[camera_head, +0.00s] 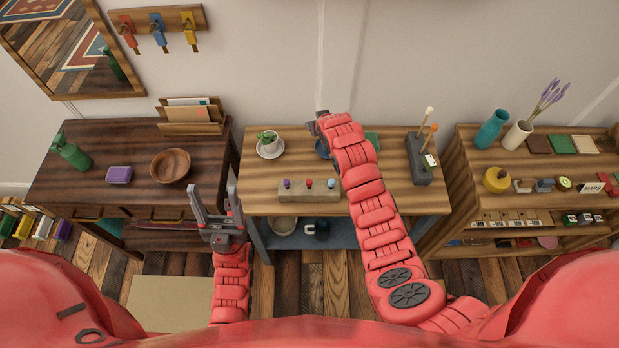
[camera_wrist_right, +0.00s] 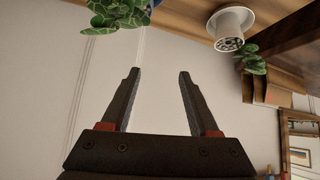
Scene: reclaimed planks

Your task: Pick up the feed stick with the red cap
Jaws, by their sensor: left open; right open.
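The feed stick with the red cap (camera_head: 309,184) stands upright in a pale wooden block (camera_head: 310,196) on the middle table, between a purple-capped stick (camera_head: 287,184) and a blue-capped stick (camera_head: 332,183). Only its top shows above the block. My left gripper (camera_head: 212,196) is open and empty, left of the block near the table's left edge. My right gripper (camera_head: 317,122) is beyond the block, at the back of the table. In the right wrist view the right gripper (camera_wrist_right: 157,80) is open with nothing between its fingers; the sticks do not show there.
A potted plant on a saucer (camera_head: 269,151) stands at the back left of the middle table. A dark block with tall sticks (camera_head: 421,167) stands at its right. My right arm crosses the table just right of the wooden block. Side furniture holds a bowl (camera_head: 170,165) and vases.

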